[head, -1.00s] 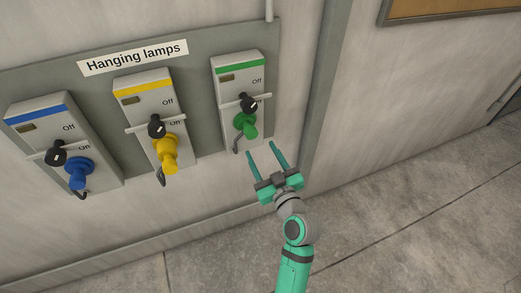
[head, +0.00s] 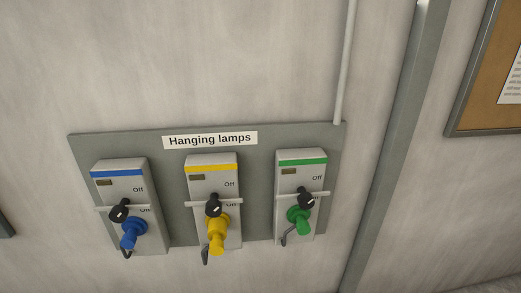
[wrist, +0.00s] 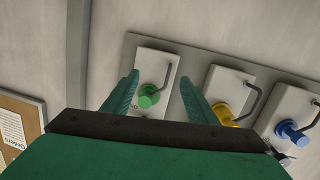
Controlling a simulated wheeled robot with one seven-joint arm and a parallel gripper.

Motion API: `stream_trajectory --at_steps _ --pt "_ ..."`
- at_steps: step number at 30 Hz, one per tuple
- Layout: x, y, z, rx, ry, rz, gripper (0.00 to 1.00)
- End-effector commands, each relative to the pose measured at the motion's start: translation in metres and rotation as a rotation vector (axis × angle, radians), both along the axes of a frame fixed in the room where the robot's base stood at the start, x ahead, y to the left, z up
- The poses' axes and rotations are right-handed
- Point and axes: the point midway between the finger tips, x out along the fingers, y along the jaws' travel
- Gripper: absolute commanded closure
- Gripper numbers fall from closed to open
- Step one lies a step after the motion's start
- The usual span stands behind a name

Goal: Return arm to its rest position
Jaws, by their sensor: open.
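My gripper (wrist: 158,95) shows in the wrist view with its two teal fingers spread apart and nothing between them. It points toward the wall panel, and the green-marked switch box (wrist: 157,65) appears in the gap between the fingers. I cannot tell the distance well, but no finger clearly touches it. My arm and gripper are out of the head view.
A grey panel (head: 260,190) labelled "Hanging lamps" (head: 210,139) carries switch boxes with a blue knob (head: 132,233), a yellow knob (head: 217,230) and a green knob (head: 299,216). A grey post (head: 395,140) and a cork board (head: 490,85) are to the right.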

Motion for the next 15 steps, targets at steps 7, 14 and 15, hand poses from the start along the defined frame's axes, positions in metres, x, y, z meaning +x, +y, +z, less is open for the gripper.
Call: stream_trajectory --at_steps 7,14,15 --pt "-0.074 0.025 -0.040 0.015 0.056 -0.047 0.47" --pt "-0.143 0.049 -0.054 0.022 0.081 -0.065 0.47" --pt "-0.155 0.054 -0.054 0.026 0.084 -0.065 0.47"
